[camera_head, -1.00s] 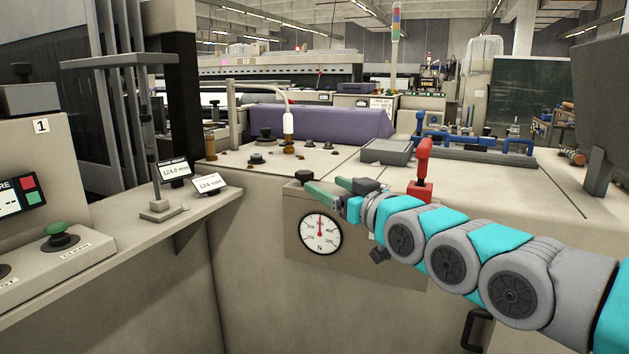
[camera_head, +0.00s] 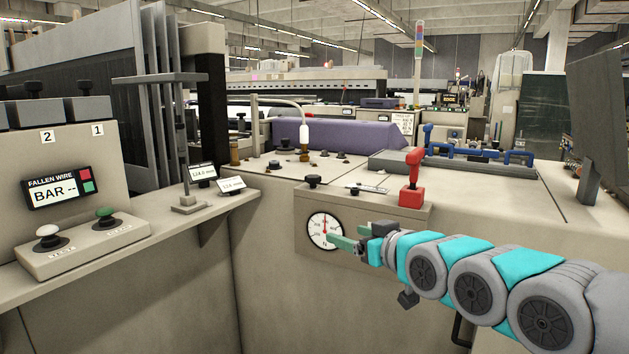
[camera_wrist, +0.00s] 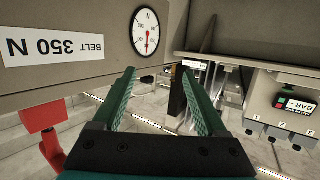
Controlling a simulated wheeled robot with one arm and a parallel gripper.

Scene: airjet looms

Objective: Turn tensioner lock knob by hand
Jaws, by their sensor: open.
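A black knob (camera_head: 313,181), which looks like the tensioner lock knob, stands on the machine's top edge above a round white dial gauge (camera_head: 324,231). In the head view my gripper (camera_head: 347,236) is below the knob and to its right, overlapping the gauge's right edge. The knob and gripper look apart. In the upside-down wrist view, the green fingers of my gripper (camera_wrist: 158,74) are spread with nothing between them. The gauge (camera_wrist: 145,32) shows above them, and a small dark shape between the fingertips may be the knob; I cannot tell.
A red lever (camera_head: 411,178) stands on the machine top, right of the knob, above my arm. A white label reading BELT 350 N (camera_wrist: 57,46) is on the front panel. At left are a ledge with a metal stand (camera_head: 187,140) and a button box (camera_head: 82,243).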

